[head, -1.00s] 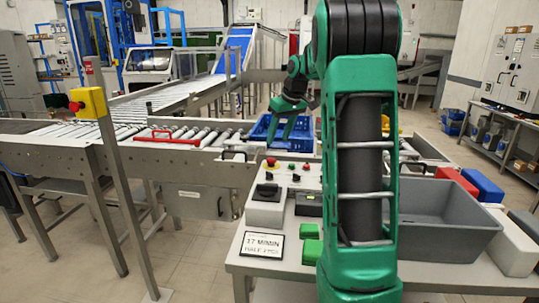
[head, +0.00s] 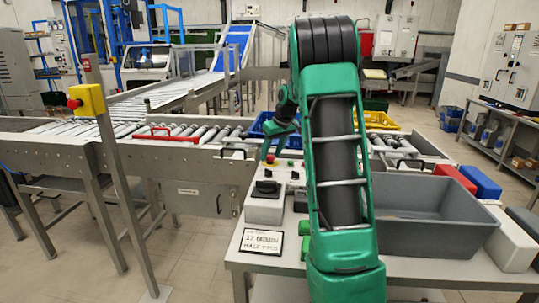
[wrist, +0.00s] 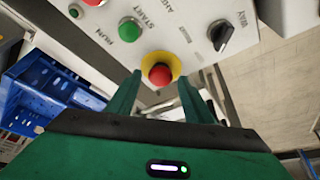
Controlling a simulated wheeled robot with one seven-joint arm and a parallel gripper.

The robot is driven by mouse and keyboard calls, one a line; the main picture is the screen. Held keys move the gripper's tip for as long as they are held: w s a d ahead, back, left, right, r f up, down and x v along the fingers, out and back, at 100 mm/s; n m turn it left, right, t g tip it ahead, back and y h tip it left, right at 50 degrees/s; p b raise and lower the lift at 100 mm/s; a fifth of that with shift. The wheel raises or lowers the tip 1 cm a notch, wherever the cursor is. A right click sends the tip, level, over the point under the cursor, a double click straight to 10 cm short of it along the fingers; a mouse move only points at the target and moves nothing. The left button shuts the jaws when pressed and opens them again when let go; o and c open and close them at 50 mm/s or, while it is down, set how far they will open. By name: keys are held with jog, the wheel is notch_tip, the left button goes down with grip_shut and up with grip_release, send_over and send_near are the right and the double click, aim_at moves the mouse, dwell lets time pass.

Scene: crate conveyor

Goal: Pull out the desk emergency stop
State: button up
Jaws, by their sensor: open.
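The desk emergency stop is a red mushroom button (wrist: 159,74) on a yellow collar, set in the pale control panel; in the head view its red cap (head: 270,159) shows small at the panel's far end. My gripper (wrist: 160,96) is open, its two green fingers to the left and right of the button in the wrist view. I see no contact with the cap, though the depth gap is hard to judge. In the head view my gripper (head: 274,148) hangs over that end of the panel, partly behind my arm.
A green START button (wrist: 131,30) and a black selector switch (wrist: 222,37) sit close to the stop. A grey bin (head: 435,222) is right of my arm. A blue crate (wrist: 48,88) lies beyond the panel. Another stop on a yellow box (head: 88,101) stands on a post.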

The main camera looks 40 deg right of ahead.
grip_shut()
jog(key=shift+r, duration=0.65)
grip_release()
jog(key=v, duration=1)
jog(key=shift+r, duration=0.3)
jog(key=shift+s, duration=0.1)
